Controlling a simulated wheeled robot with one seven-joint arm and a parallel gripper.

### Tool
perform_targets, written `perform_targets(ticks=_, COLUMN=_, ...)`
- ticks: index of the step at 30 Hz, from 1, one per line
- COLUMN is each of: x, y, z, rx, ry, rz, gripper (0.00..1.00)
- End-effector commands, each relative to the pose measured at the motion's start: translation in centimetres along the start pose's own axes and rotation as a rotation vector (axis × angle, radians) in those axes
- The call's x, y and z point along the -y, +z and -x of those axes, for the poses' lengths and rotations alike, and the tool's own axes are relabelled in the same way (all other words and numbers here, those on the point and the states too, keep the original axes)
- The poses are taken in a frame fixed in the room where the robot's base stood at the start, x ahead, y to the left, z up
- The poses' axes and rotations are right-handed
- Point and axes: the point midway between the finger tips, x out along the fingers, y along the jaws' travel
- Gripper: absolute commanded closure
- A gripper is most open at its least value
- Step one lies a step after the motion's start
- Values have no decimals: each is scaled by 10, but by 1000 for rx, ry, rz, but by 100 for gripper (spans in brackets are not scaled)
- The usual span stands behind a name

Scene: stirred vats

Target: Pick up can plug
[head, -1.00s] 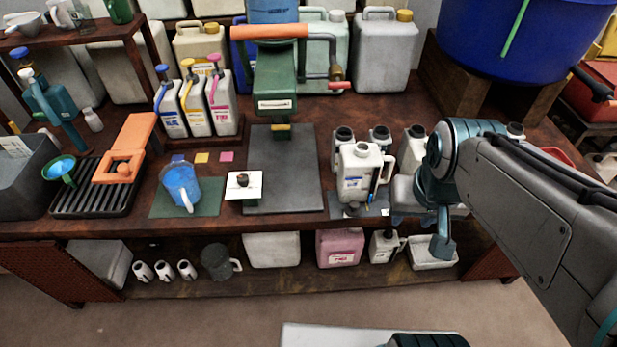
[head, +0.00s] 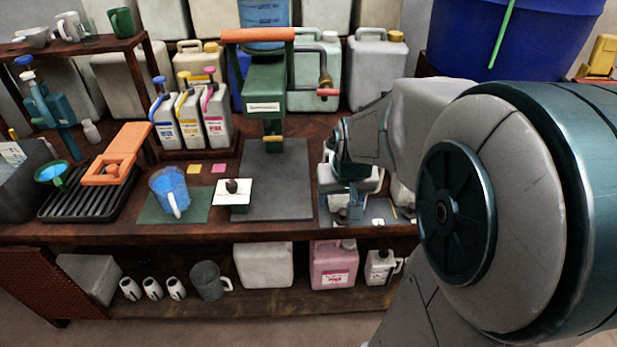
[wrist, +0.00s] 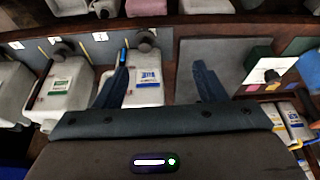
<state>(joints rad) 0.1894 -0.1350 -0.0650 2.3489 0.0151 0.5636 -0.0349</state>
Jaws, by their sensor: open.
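A small dark knob, which looks like the can plug (head: 231,186), sits on a white square plate (head: 243,199) at the bench's front. The plug (wrist: 272,76) also shows at the right of the wrist view, on its white plate. My gripper (wrist: 162,82) is open and empty in the wrist view, its two blue-grey fingers apart. A blue-labelled white can (wrist: 147,92) is below and beside its left finger; a dark grey pad is below the right finger. The plug lies outside the fingers, to the right. In the head view, my arm partly hides the cans.
A green press (head: 265,90) with an orange top bar stands behind the dark grey pad (head: 272,205). Left of the plate are a blue-filled jug (head: 170,190) and coloured bottles (head: 190,122). More white cans (wrist: 62,85) crowd the wrist view's left.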

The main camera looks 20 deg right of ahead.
Motion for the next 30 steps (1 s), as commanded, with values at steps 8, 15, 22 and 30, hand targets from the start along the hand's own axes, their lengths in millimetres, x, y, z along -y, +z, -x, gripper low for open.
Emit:
perform_targets(ticks=8, x=-25, y=-16, z=-48, rx=-26, ry=27, rz=-45, gripper=36)
perform_targets(ticks=15, x=-26, y=-16, z=-91, rx=-24, ry=26, rz=-44, gripper=36)
perform_targets(ticks=22, x=-27, y=-18, z=-118, rx=-27, ry=26, rz=-44, gripper=36)
perform_targets(ticks=30, x=-30, y=-20, z=-136, rx=-26, ry=26, rz=-45, gripper=36)
